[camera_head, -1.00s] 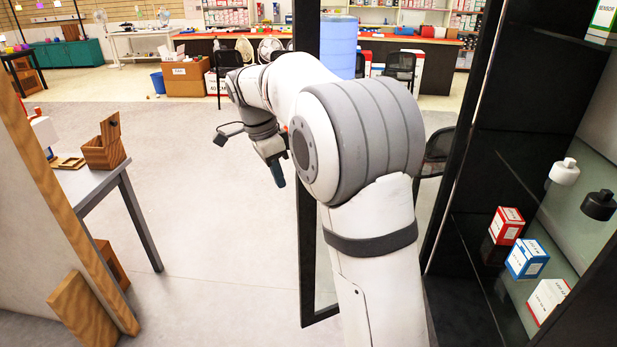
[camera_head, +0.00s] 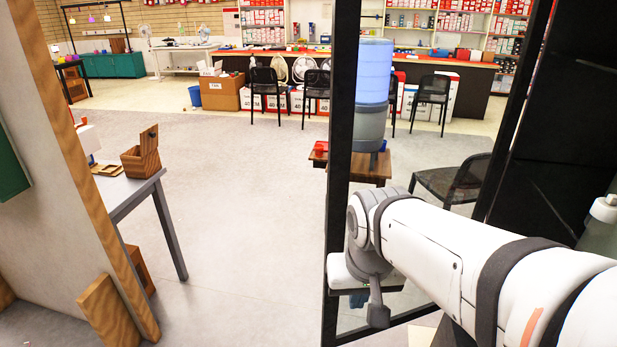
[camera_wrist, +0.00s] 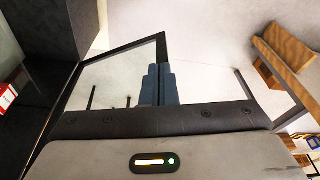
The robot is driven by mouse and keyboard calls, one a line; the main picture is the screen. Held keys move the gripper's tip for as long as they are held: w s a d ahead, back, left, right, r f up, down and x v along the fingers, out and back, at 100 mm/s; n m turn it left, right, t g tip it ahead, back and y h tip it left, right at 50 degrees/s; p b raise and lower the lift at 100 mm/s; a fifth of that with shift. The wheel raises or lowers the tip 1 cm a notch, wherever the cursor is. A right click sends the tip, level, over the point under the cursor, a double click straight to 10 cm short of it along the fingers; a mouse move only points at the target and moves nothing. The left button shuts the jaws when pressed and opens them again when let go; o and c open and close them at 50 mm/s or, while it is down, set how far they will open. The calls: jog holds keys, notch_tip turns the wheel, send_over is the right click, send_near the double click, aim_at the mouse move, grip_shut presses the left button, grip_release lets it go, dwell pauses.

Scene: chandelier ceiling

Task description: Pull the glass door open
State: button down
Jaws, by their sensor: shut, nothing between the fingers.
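The glass door (camera_head: 343,130) stands ajar, a clear pane in a black frame, swung out from the dark cabinet on the right. In the wrist view its black frame (camera_wrist: 115,53) crosses the upper left. My gripper (camera_wrist: 157,72) shows in the wrist view as two blue-grey fingers, shut with nothing between them. The fingers overlap the door's glass area near the frame corner; I cannot tell whether they touch. No handle is visible.
The dark cabinet (camera_head: 565,110) stands at the right. A water dispenser (camera_head: 373,80) and a black chair (camera_head: 455,182) show through the glass. A grey table (camera_head: 135,190) and a wood-edged wall (camera_head: 75,150) stand left. The floor (camera_head: 245,200) between is clear.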

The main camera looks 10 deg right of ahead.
jog(key=s, duration=0.1)
jog(key=n+t+b, duration=0.2)
jog(key=n+b, duration=0.1)
send_near(341, 201)
jog(key=s+r, duration=0.2)
jog(key=s, duration=0.4)
jog(key=shift+y, duration=0.4)
jog(key=x, duration=0.3)
jog(key=w+x, duration=0.1)
jog(key=x, duration=0.3)
jog(key=p+x, duration=0.1)
jog(key=x, duration=0.3)
jog(key=shift+w+d+r, duration=0.15)
jog(key=shift+w+r, duration=0.2)
jog(key=shift+w, duration=0.7)
jog(key=shift+w, duration=0.1)
